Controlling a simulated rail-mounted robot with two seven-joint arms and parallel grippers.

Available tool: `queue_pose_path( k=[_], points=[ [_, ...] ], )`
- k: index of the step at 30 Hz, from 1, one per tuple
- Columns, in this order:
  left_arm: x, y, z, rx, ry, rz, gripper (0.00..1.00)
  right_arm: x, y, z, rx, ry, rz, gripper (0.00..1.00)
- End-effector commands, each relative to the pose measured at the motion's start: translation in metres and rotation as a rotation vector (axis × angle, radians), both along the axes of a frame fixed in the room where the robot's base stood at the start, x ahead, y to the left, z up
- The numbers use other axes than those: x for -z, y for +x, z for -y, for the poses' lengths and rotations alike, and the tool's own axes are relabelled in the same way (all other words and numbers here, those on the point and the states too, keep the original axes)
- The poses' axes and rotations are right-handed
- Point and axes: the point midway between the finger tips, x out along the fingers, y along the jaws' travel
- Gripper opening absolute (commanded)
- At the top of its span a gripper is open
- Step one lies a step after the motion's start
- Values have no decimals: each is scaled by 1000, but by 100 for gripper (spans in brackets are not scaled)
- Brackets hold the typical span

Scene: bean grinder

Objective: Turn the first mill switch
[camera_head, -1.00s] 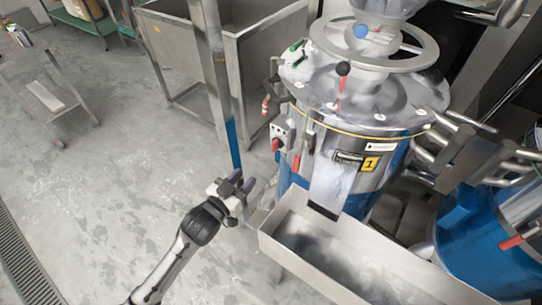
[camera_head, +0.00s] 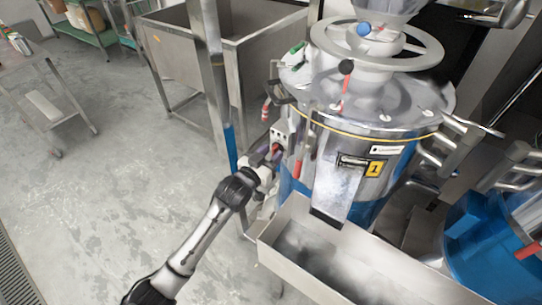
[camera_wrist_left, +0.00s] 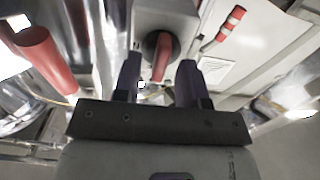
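The first mill (camera_head: 345,130), steel with a blue base and a yellow "1" label, stands right of centre in the head view. Its red switch (camera_head: 276,148) sits on a small grey box on the mill's left side. My left gripper (camera_head: 267,156) is close to the switch, partly covering that area. In the left wrist view, the red switch handle (camera_wrist_left: 161,58) on a dark round base shows between the two fingers of my open gripper (camera_wrist_left: 158,75). I cannot tell whether the fingers touch it. My right gripper is not in view.
A metal trough (camera_head: 340,262) stands below the mill's chute, right of my left arm. A steel post (camera_head: 214,80) and a steel basin (camera_head: 255,50) stand behind. A second blue mill (camera_head: 485,235) is at right.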

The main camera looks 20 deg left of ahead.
Motion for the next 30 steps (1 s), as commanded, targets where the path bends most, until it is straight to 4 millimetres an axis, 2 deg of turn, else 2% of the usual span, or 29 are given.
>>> queue_pose_path(
  k=[10,22,30],
  points=[
    [0,2,1,1,0,0,38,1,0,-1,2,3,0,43],
    [0,2,1,1,0,0,1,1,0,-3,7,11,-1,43],
    [-1,2,1,1,7,2,0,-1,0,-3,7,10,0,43]
  ],
)
